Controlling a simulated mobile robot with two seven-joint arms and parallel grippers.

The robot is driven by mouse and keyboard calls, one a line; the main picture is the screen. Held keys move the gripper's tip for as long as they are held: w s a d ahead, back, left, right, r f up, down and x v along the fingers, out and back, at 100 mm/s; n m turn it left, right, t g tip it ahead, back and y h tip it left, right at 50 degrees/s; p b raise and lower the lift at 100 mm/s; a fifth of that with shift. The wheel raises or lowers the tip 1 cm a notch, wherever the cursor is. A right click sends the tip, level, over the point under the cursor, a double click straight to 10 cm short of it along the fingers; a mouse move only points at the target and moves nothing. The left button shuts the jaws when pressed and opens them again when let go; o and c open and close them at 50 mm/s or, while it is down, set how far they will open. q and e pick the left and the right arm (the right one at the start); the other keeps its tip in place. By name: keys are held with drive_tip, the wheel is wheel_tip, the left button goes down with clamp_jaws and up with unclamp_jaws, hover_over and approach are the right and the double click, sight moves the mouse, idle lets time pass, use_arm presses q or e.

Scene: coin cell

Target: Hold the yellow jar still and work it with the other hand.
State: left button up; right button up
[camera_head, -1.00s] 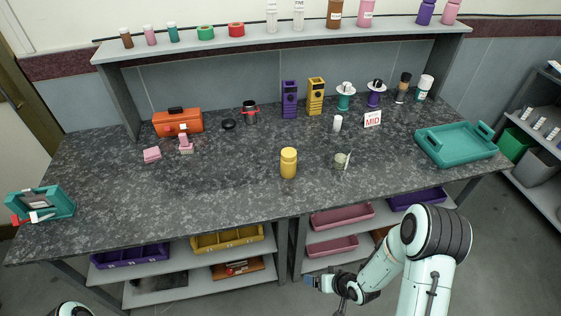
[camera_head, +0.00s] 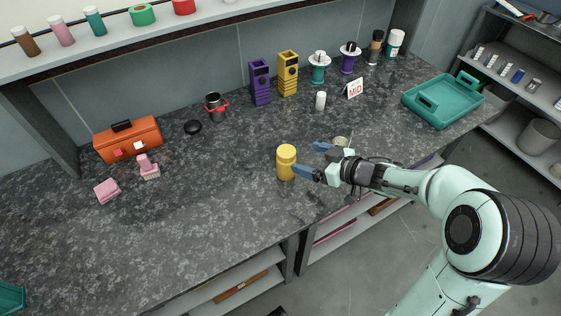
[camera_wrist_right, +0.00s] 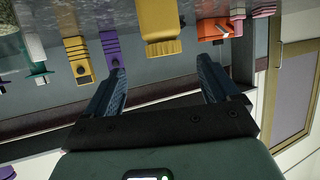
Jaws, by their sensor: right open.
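The yellow jar (camera_head: 286,168) stands upright on the dark speckled worktop, with its lid on top. My right gripper (camera_head: 309,159) is open and empty just to the right of the jar, its blue fingers pointing toward it. One fingertip looks very close to the jar's side; I cannot tell whether they touch. In the right wrist view the picture is upside down: the jar (camera_wrist_right: 160,22) lies ahead, in line with the gap between the open fingers (camera_wrist_right: 160,72). My left gripper is in neither current view.
A small round pale object (camera_head: 341,141) is partly hidden behind my right gripper. An orange toolbox (camera_head: 128,140), pink blocks (camera_head: 107,190) and a black disc (camera_head: 193,127) lie to the left. A teal tray (camera_head: 443,100) sits far right. The worktop left of the jar is clear.

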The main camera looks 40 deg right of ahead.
sight(282, 152)
drive_tip(key=b+x, duration=0.1)
drive_tip(key=x, duration=0.5)
drive_tip(key=b+x, duration=0.1)
drive_tip(key=x, duration=0.2)
drive_tip(key=shift+w+a+f+b, duration=0.2)
drive_tip(key=shift+a+f+b, duration=0.15)
drive_tip(key=shift+w+a+f, duration=0.1)
drive_tip(key=shift+w, duration=0.4)
drive_tip(key=c, duration=1.2)
